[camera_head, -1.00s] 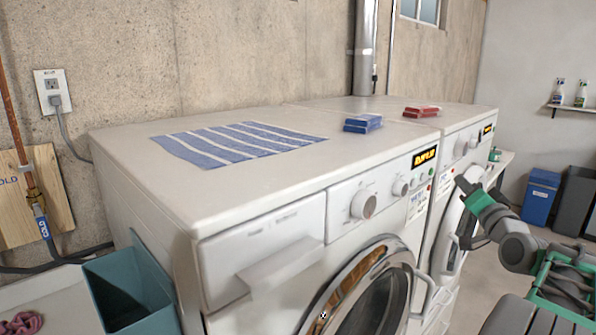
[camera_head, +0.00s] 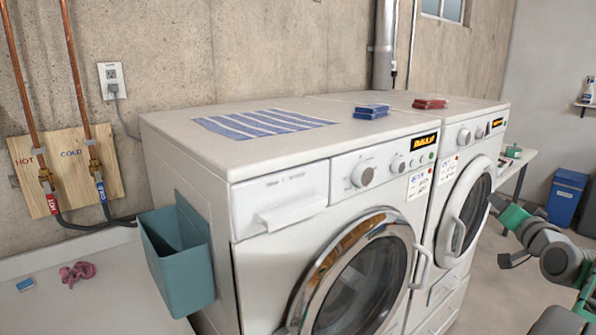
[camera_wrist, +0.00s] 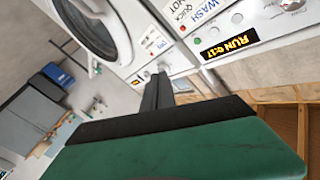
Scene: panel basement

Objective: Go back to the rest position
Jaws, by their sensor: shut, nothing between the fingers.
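My gripper (camera_head: 494,204) is in front of the right-hand washer, at the right of the head view, with the green and grey parts of my arm behind it. In the wrist view my gripper (camera_wrist: 158,92) shows its dark fingers together with nothing between them. The near washer (camera_head: 285,194) and the right-hand washer (camera_head: 470,125) stand side by side. Both washer doors look closed. The fingers appear apart from the washers, though the exact gap cannot be told.
A striped blue cloth (camera_head: 262,124), blue boxes (camera_head: 371,112) and red boxes (camera_head: 429,103) lie on top of the washers. A teal bin (camera_head: 178,262) hangs at the near washer's left side. A blue bin (camera_head: 565,196) stands at the back right. Floor shows at right.

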